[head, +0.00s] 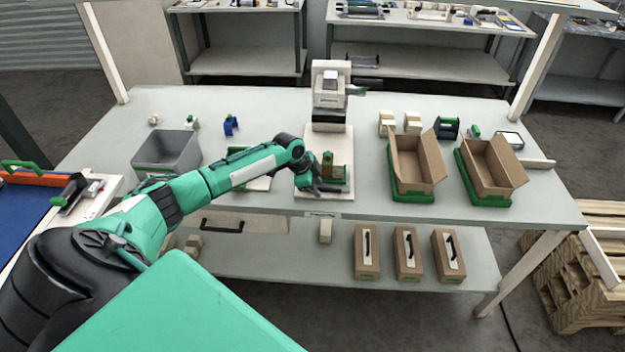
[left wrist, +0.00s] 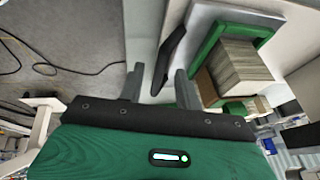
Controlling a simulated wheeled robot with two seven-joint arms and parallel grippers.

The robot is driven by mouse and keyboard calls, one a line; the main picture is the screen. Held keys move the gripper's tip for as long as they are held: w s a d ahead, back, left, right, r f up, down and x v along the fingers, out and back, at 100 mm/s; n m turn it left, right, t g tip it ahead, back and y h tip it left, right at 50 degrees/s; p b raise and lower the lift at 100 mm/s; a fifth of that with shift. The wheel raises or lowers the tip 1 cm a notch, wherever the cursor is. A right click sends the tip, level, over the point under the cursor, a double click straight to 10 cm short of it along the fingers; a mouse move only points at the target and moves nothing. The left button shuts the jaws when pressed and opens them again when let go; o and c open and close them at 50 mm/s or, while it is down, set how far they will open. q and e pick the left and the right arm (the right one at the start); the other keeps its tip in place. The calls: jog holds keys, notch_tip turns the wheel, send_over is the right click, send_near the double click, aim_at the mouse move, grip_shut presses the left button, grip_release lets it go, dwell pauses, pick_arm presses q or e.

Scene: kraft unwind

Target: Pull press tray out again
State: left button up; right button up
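The press (head: 330,95) stands at the back middle of the table, a pale machine with a dark band near its base. The press tray, a green frame (head: 345,174), is out in front of it on a white base and holds a brown block (head: 328,160). In the left wrist view the green frame (left wrist: 209,46) holds a layered block (left wrist: 238,66). A black handle (left wrist: 170,48) sticks out beside it. My left gripper (left wrist: 160,72) is open, its fingers on either side of the handle's end with gaps visible. My right gripper is in neither view.
A grey bin (head: 167,152) stands left of the press. Two open cardboard boxes (head: 417,163) (head: 492,166) sit in green trays at right. Boxes with black handles (head: 367,251) stand on the lower shelf. The tabletop between press and open boxes is clear.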

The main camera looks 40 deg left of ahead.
pick_arm(q)
jog(key=b+v, duration=0.4)
jog(key=v, duration=0.9)
jog(key=shift+r, duration=0.3)
jog(key=shift+s, duration=0.15)
